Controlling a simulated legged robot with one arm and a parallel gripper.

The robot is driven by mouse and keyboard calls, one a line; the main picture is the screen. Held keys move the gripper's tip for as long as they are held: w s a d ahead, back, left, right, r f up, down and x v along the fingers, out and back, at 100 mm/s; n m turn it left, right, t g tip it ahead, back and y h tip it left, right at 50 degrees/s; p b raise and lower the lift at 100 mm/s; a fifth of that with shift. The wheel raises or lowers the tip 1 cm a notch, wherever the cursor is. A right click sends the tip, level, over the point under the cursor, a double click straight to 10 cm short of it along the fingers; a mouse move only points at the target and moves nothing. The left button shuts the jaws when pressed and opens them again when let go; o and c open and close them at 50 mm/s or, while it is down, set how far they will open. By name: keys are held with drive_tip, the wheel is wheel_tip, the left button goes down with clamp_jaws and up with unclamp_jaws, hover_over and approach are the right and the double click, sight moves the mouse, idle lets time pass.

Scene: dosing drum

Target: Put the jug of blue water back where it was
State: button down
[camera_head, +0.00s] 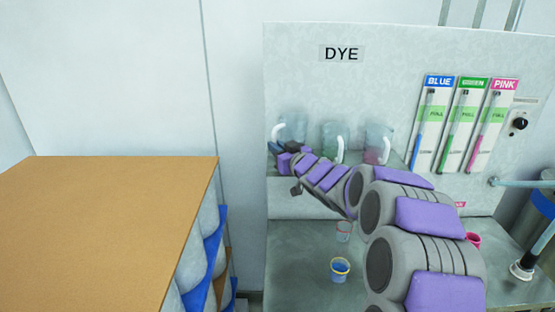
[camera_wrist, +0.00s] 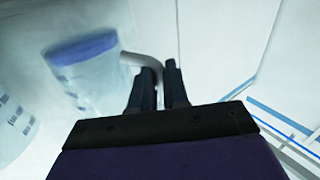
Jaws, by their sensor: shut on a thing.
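The jug of blue water (camera_head: 294,127) is the leftmost of the clear jugs at the back of the DYE station, with a white handle on its left. In the wrist view the jug (camera_wrist: 88,80) has a blue rim and appears tilted in the picture. My gripper (camera_head: 276,148) reaches it from the front. In the wrist view my gripper (camera_wrist: 158,72) is shut on the pale handle (camera_wrist: 141,62). The jug's base is hidden behind my gripper, so I cannot tell whether it touches the shelf.
A greenish jug (camera_head: 331,137) and a pinkish jug (camera_head: 374,141) stand to its right. Below, a blue cup (camera_head: 340,270), a clear cup (camera_head: 344,230) and a pink cup (camera_head: 473,240) stand on the metal counter (camera_head: 296,262). A brown-topped stack (camera_head: 100,225) fills the left.

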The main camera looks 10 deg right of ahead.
drive_tip(key=shift+a+f+b, duration=0.3)
drive_tip(key=shift+a+f, duration=0.05)
drive_tip(key=shift+f, duration=0.05)
wheel_tip(320, 180, down, 3)
drive_tip(key=shift+w+r+b, duration=0.1)
drive_tip(key=shift+r+b, duration=0.05)
drive_tip(key=shift+b, duration=0.6)
drive_tip(key=shift+d+r, duration=0.1)
drive_tip(key=shift+d, duration=0.15)
drive_tip(key=c, duration=1.1)
unclamp_jaws()
drive_tip(key=shift+a, duration=0.2)
drive_tip(key=p+v, duration=0.3)
drive_tip(key=v, duration=0.9)
drive_tip(key=shift+d, duration=0.15)
